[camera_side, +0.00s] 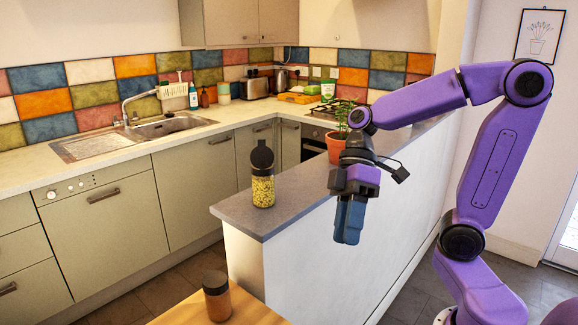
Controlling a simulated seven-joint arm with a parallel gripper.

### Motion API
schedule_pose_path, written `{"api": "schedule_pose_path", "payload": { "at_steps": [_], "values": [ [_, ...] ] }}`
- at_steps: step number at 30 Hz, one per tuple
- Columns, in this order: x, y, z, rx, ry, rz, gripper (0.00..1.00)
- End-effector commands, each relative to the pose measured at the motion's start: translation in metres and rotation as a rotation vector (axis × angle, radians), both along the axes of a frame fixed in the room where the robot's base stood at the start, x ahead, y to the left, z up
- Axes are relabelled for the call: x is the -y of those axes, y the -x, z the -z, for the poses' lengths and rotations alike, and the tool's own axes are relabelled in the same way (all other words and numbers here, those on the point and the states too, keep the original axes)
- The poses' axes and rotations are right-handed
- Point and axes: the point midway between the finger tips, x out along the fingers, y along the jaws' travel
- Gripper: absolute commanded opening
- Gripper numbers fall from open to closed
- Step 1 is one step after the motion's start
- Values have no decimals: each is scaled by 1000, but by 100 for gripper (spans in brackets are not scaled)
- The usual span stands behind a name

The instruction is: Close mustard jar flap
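A clear jar with yellow contents (263,191), which I take to be the mustard jar, stands upright on the grey ledge (300,190) near its left end. Its black lid has a round flap (262,155) that is raised up, standing above the lid. My gripper (347,238) points down, to the right of the jar and clearly apart from it, in front of the ledge's right edge. Its blue fingers overlap from this side, so any gap between them is hidden. I see nothing held in it.
A potted plant (336,147) in a terracotta pot stands on the ledge behind my gripper. A second jar with brown contents and a dark lid (217,296) is on a wooden table (255,310) below. The ledge around the yellow jar is clear.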

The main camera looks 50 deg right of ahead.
Motion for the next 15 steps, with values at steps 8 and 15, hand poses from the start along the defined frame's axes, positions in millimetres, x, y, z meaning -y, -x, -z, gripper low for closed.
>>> {"api": "schedule_pose_path", "payload": {
  "at_steps": [8,15],
  "values": [
    [32,-53,-34,173,-456,254,29],
    [101,-104,-73,578,-697,531,29]
  ]
}}
